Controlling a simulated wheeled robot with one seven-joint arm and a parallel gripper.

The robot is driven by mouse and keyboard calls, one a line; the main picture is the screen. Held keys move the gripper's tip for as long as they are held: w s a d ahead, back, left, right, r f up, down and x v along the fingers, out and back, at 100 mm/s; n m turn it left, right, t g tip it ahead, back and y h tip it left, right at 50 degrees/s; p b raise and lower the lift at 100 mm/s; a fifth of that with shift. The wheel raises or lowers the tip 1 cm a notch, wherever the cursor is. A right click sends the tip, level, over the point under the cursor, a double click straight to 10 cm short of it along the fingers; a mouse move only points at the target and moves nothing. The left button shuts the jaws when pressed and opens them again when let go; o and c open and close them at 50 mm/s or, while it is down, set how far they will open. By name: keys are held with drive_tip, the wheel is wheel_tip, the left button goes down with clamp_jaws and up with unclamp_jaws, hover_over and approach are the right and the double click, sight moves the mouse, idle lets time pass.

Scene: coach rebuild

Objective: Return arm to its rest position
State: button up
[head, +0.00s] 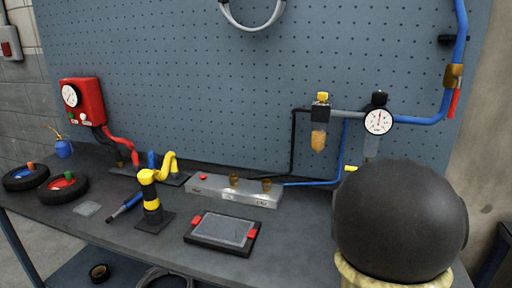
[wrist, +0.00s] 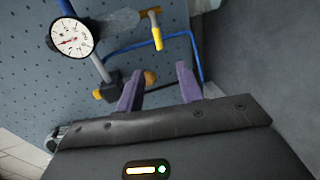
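My gripper (wrist: 159,77) shows in the wrist view, with two purple fingers standing apart and nothing held between them. Behind the fingers are the pegboard (wrist: 32,82), a blue hose (wrist: 197,52) and a round white gauge (wrist: 71,38). The fingers appear clear of these, but the exact distance cannot be told. In the head view the gripper is not visible. A large dark rounded body at the lower right there hides part of the bench's right end.
The workbench (head: 300,238) holds a tablet (head: 222,230), a yellow-black tool (head: 151,198), a metal manifold block (head: 233,190) and two small wheels (head: 63,188) at the left. A gauge and filter unit (head: 378,121) with blue hose hangs on the pegboard (head: 215,80).

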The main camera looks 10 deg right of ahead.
drive_tip(key=s+a+f+m+g+y, duration=0.2)
drive_tip(key=s+a+f+m, duration=0.1)
drive_tip(key=a+f, duration=0.2)
drive_tip(key=s+a+f+m+g+y, duration=0.1)
drive_tip(key=s+a+f+m+g, duration=0.1)
drive_tip(key=a, duration=0.4)
drive_tip(key=s+a+f+m+g+y, duration=0.2)
drive_tip(key=s+a+f+m+g, duration=0.1)
drive_tip(key=f, duration=0.4)
drive_tip(key=shift+s+a+f+m+y, duration=0.2)
drive_tip(key=shift+s+a, duration=0.1)
drive_tip(key=shift+a, duration=0.3)
drive_tip(key=shift+s+a+f+m+y, duration=0.1)
drive_tip(key=shift+s+a+f+m, duration=0.15)
drive_tip(key=shift+a, duration=0.35)
drive_tip(key=s+a+f+m+g+y, duration=0.1)
drive_tip(key=s+a+f+m+g, duration=0.25)
drive_tip(key=s+a, duration=0.5)
drive_tip(key=w+d+p+v, duration=0.1)
drive_tip(key=w+p+v, duration=0.1)
drive_tip(key=p+v, duration=1.1)
drive_tip(key=shift+w+d+r+g+p, duration=0.2)
drive_tip(key=shift+d+r+g+p, duration=0.15)
drive_tip(key=shift+r, duration=0.25)
drive_tip(key=shift+w, duration=0.15)
